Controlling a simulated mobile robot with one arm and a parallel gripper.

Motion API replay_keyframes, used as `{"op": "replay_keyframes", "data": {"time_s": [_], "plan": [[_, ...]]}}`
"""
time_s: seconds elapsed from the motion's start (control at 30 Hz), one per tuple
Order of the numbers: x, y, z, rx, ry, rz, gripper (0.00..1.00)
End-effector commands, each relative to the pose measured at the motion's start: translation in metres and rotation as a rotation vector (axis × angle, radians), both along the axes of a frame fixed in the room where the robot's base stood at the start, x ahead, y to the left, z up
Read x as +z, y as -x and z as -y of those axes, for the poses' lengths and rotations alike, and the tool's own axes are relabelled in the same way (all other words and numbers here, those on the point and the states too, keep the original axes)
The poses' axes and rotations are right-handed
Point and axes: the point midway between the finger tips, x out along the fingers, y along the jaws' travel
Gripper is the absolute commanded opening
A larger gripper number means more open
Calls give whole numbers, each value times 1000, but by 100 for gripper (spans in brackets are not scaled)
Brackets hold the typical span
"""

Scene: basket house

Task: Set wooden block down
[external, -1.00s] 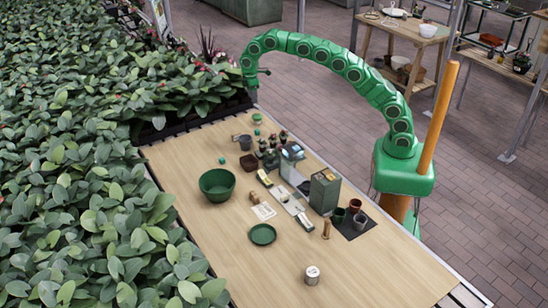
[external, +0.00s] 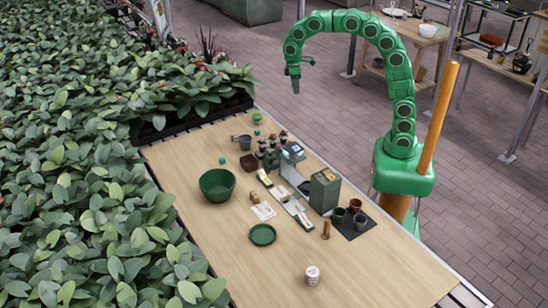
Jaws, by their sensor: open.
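My gripper (external: 295,87) is raised high above the far end of the table and looks empty. A small upright wooden piece (external: 326,230), possibly the wooden block, stands on the tabletop to the right of a green plate (external: 263,235), well apart from my gripper. Another small wooden piece (external: 254,196) lies beside the green bowl (external: 217,185). I cannot tell for certain which is the block.
A green box (external: 324,192), small pots (external: 354,206) on a dark mat, and small packets (external: 297,209) crowd the middle of the table (external: 225,273). A white tin (external: 312,275) stands near the front. Dense plants (external: 75,170) border the left side.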

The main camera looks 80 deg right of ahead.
Motion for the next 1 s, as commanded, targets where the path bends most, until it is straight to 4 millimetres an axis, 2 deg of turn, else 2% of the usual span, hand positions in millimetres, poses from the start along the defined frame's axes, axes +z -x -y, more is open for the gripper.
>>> {"op": "replay_keyframes", "data": {"time_s": [0.03, 0.17, 0.47, 0.77, 1.0], "plan": [[4, 13, -1, -10, 1, 1, 52], [7, 46, -4, -42, 3, -3, 52], [8, 127, -11, -113, 8, -20, 52], [-2, 207, -16, -182, 14, -31, 52], [-17, 273, -20, -237, 20, -48, 52]]}}
